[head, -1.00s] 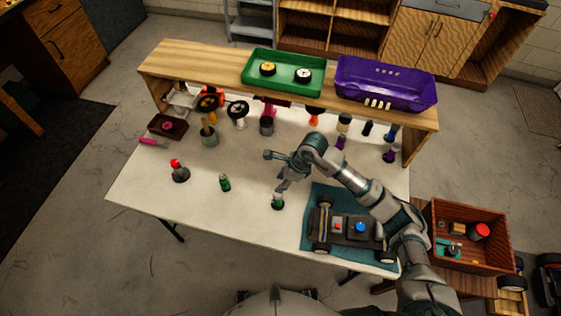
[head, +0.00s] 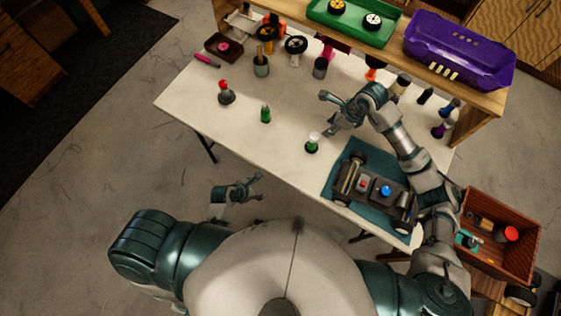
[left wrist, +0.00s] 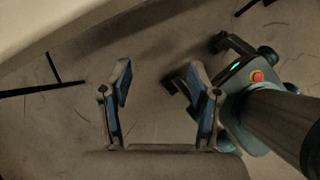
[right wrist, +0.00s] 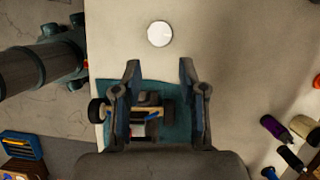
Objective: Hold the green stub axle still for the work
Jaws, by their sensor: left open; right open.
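Two small green pieces stand upright on the white table. One is a plain green pointed piece (head: 265,114); the other is a green piece with a white top (head: 312,145). I cannot tell for sure which is the stub axle. The white top shows as a disc (right wrist: 160,34) beyond my right fingertips in the right wrist view. My right gripper (head: 326,113) is open and empty above the table, close to the white-topped piece but apart from it. My left gripper (head: 258,188) is open and empty over the floor, off the table's near edge; the left wrist view shows its spread fingers (left wrist: 160,70).
A car chassis (head: 372,190) lies on a teal mat (head: 333,181) at the table's right. A red-topped piece (head: 226,94) stands left. A raised shelf holds a green tray (head: 358,26) and a purple shell (head: 455,52). A wooden box (head: 525,262) stands right.

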